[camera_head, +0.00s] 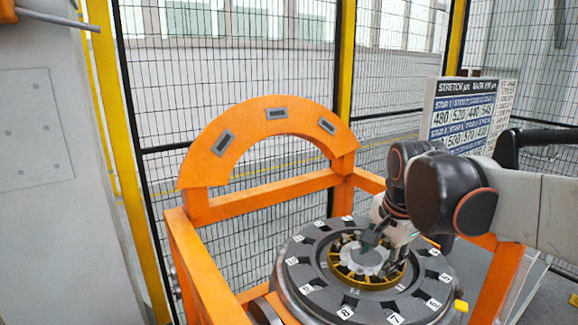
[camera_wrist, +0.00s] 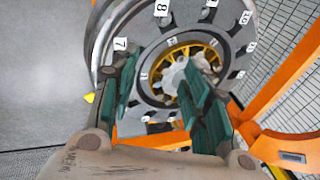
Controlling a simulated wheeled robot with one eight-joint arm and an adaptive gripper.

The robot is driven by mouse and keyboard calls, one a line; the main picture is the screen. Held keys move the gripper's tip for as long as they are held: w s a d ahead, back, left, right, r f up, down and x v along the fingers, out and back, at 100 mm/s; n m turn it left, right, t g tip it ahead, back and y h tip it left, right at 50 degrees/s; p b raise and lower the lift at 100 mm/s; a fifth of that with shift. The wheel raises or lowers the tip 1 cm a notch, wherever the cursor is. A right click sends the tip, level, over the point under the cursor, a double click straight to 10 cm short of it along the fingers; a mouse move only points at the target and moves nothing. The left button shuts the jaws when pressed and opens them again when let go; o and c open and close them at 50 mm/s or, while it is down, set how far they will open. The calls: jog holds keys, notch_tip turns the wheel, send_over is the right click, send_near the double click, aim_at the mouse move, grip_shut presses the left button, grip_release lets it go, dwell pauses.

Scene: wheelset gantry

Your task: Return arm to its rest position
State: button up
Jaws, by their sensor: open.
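My arm (camera_head: 450,195) reaches in from the right in the head view, bent down over the round grey wheelset (camera_head: 300,283) with numbered white labels. My gripper (camera_head: 372,243) is above the hub at the wheelset's middle. In the wrist view, my gripper (camera_wrist: 160,95) has its green-padded fingers spread apart with nothing held between them. The wheelset (camera_wrist: 150,60) and its yellow inner ring lie beyond the fingers. Whether the fingertips touch the hub cannot be told.
An orange gantry frame with an arch (camera_head: 240,125) stands around and behind the wheelset. A sign board (camera_head: 465,115) with numbers stands behind my arm. Wire mesh fencing (camera_head: 240,70) with yellow posts closes off the back. A grey cabinet (camera_head: 45,170) stands at left.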

jog(key=s+f+n+t, duration=0.1)
jog(key=s+f+n, duration=0.3)
jog(key=s+n, duration=0.2)
jog(key=s+f+n+t+b, duration=0.1)
jog(key=s+f+n, duration=0.3)
jog(key=s, duration=0.6)
jog(key=shift+s+d+f+n+t+b, duration=0.2)
jog(key=shift+s+d+n+t+b, duration=0.3)
jog(key=shift+n, duration=0.7)
